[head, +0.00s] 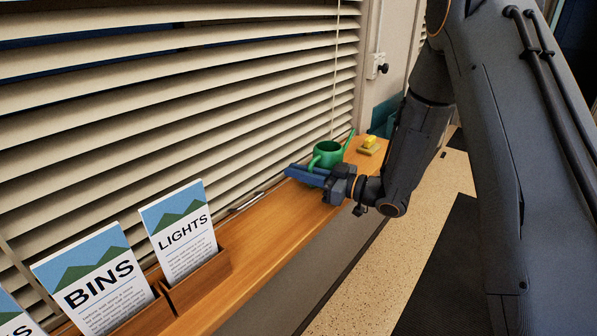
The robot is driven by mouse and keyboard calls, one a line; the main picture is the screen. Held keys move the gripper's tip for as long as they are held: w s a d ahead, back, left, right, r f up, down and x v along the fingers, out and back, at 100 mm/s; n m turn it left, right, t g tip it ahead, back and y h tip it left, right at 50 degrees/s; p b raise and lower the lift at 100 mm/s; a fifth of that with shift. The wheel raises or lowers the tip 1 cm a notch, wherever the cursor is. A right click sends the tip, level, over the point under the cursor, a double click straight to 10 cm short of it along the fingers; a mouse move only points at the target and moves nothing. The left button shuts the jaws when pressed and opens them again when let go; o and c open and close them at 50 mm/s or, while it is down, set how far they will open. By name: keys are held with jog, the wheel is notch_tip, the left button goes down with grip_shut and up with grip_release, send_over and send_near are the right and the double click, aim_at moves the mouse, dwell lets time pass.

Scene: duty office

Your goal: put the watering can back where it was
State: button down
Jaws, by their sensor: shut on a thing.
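The green watering can (328,150) is at the far part of the wooden ledge, in front of the blinds. Its spout points right and away, and its handle loop faces my gripper. My gripper (306,174) has blue fingers and is shut on the watering can at its near side. The fingers and wrist hide the can's lower part, so I cannot tell whether its base touches the ledge.
A yellow block on a tan base (369,145) sits beyond the can. A wooden rack (203,279) with BINS and LIGHTS leaflets stands on the near ledge (262,246). A thin dark pen-like item (247,202) lies along the blinds (180,110). The ledge between is mostly clear.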

aim_at(333, 159)
jog(key=c, duration=1.8)
grip_release()
jog(key=shift+r, duration=0.2)
jog(key=b+v, duration=0.3)
jog(key=v, duration=0.9)
